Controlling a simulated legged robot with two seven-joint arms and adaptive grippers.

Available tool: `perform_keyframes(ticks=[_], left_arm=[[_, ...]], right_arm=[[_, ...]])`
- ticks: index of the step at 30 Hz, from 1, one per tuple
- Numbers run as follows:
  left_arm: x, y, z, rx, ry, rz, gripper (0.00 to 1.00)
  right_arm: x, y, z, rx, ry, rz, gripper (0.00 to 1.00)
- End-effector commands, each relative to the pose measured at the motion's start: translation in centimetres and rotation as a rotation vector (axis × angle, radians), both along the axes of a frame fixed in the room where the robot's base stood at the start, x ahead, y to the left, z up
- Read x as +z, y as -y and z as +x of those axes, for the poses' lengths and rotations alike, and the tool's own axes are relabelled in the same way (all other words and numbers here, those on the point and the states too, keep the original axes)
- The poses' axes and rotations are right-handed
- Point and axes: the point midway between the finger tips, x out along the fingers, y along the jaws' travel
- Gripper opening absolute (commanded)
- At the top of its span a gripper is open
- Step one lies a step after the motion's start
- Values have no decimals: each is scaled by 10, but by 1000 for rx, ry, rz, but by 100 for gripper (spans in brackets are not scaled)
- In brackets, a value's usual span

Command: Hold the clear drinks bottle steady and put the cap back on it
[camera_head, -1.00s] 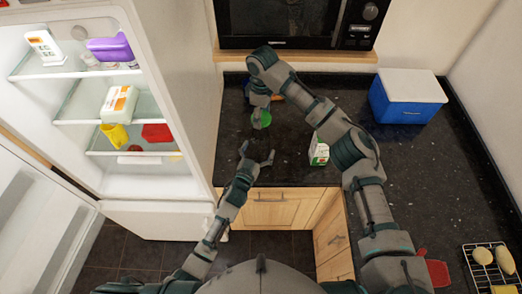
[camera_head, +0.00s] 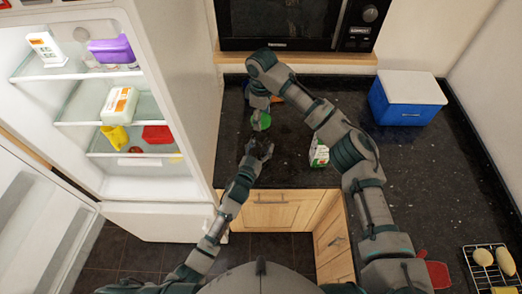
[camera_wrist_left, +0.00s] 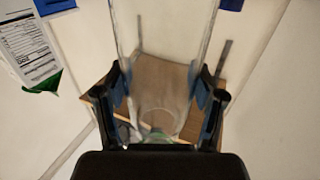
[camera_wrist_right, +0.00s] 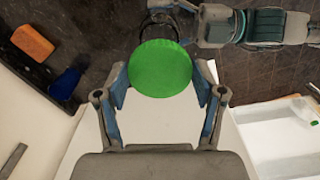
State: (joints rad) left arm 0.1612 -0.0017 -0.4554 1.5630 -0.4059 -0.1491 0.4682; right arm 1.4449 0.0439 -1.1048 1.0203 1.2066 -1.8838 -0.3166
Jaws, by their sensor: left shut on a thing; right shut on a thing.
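My right gripper (camera_head: 261,108) is shut on the green cap (camera_head: 262,122), above the dark counter. The cap shows as a round green disc between the fingertips in the right wrist view (camera_wrist_right: 160,68). My left gripper (camera_head: 258,149) is shut on the clear drinks bottle (camera_wrist_left: 165,50), whose see-through walls stand between the fingers in the left wrist view. In the head view the bottle is too faint to make out. The left gripper shows partly behind the cap in the right wrist view. I cannot tell how far the cap is from the bottle's mouth.
A green and white carton (camera_head: 319,152) stands right of the grippers. A blue and white cooler (camera_head: 408,98) is at the back right, and a microwave (camera_head: 292,22) is behind. A wire rack (camera_head: 470,262) holds food at lower right. The open fridge (camera_head: 165,120) borders the left.

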Motion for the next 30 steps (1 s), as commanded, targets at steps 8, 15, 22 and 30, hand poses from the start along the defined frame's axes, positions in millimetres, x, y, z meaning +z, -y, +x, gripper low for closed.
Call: perform_keyframes(ticks=[8,15,22,30], left_arm=[[-1,0,0,-1,-2,-1,6],[-1,0,0,-1,-3,-1,6],[-1,0,0,-1,-3,-2,6],[-1,0,-1,-1,-4,-2,6]], right_arm=[[-32,0,0,1,-5,-4,54],[-48,0,1,0,-2,-5,54],[-48,0,1,0,-2,-6,54],[-52,0,1,0,-4,-5,54]])
